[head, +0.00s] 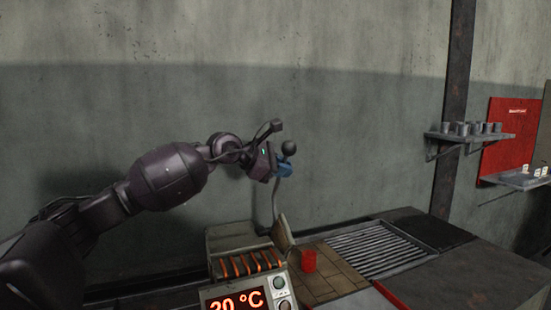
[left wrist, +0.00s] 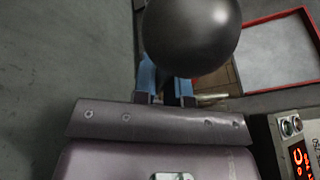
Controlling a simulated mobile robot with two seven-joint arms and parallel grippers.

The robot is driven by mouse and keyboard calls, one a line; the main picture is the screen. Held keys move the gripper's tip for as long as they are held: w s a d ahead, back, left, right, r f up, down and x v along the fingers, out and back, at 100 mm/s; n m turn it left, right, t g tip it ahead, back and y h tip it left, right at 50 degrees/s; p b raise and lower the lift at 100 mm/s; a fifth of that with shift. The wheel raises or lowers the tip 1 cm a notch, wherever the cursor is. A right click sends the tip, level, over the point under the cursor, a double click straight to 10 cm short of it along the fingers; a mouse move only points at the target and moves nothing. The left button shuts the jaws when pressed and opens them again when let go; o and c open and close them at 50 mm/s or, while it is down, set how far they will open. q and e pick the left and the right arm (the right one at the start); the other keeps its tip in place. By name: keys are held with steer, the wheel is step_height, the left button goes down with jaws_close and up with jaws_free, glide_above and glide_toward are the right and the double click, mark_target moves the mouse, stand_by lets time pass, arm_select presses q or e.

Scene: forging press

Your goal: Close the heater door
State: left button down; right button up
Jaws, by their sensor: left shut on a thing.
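The heater (head: 225,240) is a grey box at the lower middle of the head view, with glowing orange coils showing in its opening. Its door (head: 283,234) stands tilted up at the right side of the opening, so the heater is open. A thin handle rod (head: 275,205) rises from the door to a dark ball knob (head: 289,148). My left gripper (head: 284,170) has its blue fingers shut on the handle just below the knob. In the left wrist view the knob (left wrist: 192,35) hides part of the fingers (left wrist: 166,82) and the rod. My right gripper is not in view.
A display (head: 235,301) reading 20 °C sits in front of the heater. A red cylinder (head: 309,261) stands on the tan tiles to the right. Beyond are a grate (head: 375,248) and a wall shelf (head: 470,136) with cups. The wall is behind my arm.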

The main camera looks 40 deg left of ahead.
arm_select(q)
steer(key=shift+s+d+f+m+y, duration=0.15)
steer(key=shift+s+d+f, duration=0.15)
steer(key=shift+d, duration=0.2)
steer(key=shift+s+d+f+m+y, duration=0.1)
steer(key=shift+s+d+f+m, duration=0.15)
steer(key=shift+d, duration=0.25)
steer(key=shift+s+d+f+m+y, duration=0.1)
steer(key=shift+s+d+f, duration=0.1)
steer(key=shift+d+f, duration=0.25)
steer(key=shift+r, duration=0.1)
steer(key=c, duration=1.2)
jaws_free()
steer(key=shift+r, duration=0.1)
steer(key=p+v, duration=0.3)
steer(key=v, duration=0.7)
steer(key=shift+s+a, duration=0.1)
steer(key=shift+s, duration=0.35)
